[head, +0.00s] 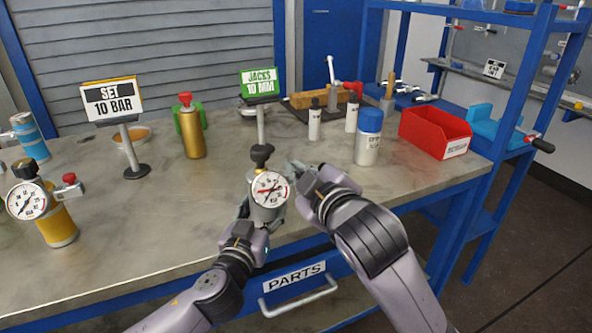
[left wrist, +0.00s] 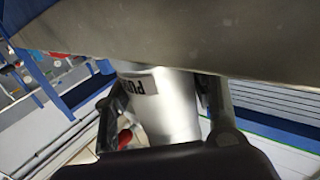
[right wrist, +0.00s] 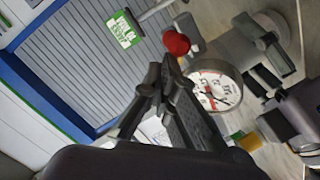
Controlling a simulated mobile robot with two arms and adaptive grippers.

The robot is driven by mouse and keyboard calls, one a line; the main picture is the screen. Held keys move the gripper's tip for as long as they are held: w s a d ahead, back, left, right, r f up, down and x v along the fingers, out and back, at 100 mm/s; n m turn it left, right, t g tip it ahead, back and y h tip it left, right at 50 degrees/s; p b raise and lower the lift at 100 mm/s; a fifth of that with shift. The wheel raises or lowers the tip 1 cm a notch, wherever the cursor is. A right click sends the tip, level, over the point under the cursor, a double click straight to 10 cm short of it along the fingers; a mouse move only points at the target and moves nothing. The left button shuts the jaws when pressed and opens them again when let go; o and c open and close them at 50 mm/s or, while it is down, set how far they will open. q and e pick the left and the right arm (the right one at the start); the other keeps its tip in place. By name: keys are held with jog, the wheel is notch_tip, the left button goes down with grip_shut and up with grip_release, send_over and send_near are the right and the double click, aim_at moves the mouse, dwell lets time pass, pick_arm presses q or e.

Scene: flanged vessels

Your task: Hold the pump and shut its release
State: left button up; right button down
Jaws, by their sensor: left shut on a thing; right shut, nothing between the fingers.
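The pump (head: 266,210) is a silver cylinder with a white-faced gauge (head: 269,189) and a black knob (head: 262,156) on top. It stands upright at the front edge of the bench. My left gripper (head: 258,218) is shut around its body; the left wrist view shows the labelled silver body (left wrist: 172,105) between the fingers. My right gripper (head: 298,172) is shut and empty, just right of the gauge. In the right wrist view a red round knob (right wrist: 176,43) shows close to the fingertips, near the gauge. I cannot tell whether they touch. In the head view this knob is hidden.
A yellow vessel with a gauge (head: 58,222) stands at left. A "SET 10 BAR" sign (head: 112,98), a gold bottle (head: 191,135) and a green "JACKS" sign (head: 258,82) stand behind. A blue-capped bottle (head: 367,148) and a red bin (head: 432,133) are at right.

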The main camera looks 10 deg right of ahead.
jog(key=shift+d+n+y, duration=0.35)
jog(key=shift+n+y, duration=0.05)
jog(key=shift+y, duration=0.1)
jog(key=w+d+n+g+y, duration=0.6)
jog(key=w+n+g+y, duration=0.1)
jog(key=n+g+y, duration=0.3)
jog(key=shift+d+n+g, duration=0.25)
jog(key=shift+n+g, duration=0.45)
jog(key=shift+g, duration=0.2)
jog(key=shift+w, duration=0.1)
dwell(0.3)
